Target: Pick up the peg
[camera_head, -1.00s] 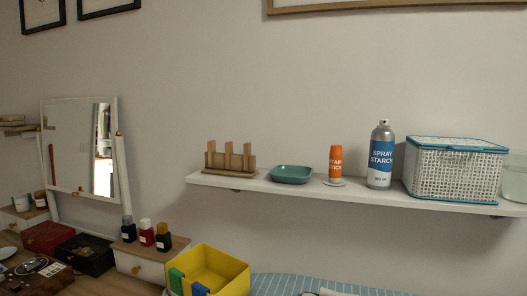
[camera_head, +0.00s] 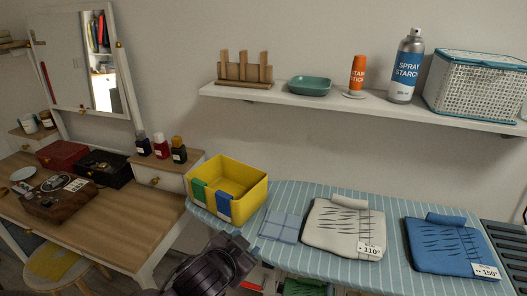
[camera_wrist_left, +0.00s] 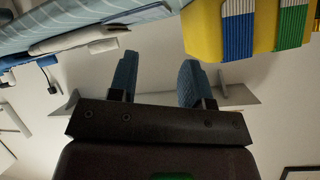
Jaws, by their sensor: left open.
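I cannot pick out a separate peg with certainty. A yellow bin (camera_head: 228,181) stands on the ironing board's left end, with a green strip (camera_head: 199,193) and a blue strip (camera_head: 223,207) on its front. The bin (camera_wrist_left: 205,32), blue strip (camera_wrist_left: 238,25) and green strip (camera_wrist_left: 291,24) also show in the left wrist view. A wooden rack (camera_head: 244,71) with three upright pieces stands on the wall shelf. My left gripper (camera_head: 247,255) is low in front of the bin, apart from it. Its blue fingers (camera_wrist_left: 160,78) are open with nothing between them. My right gripper is out of view.
The striped ironing board (camera_head: 283,205) carries a folded blue cloth (camera_head: 283,226), a beige garment (camera_head: 343,229) and a blue garment (camera_head: 449,246). The shelf (camera_head: 300,99) holds a dish, orange bottle, spray can and basket. A wooden desk (camera_head: 110,225) is at left.

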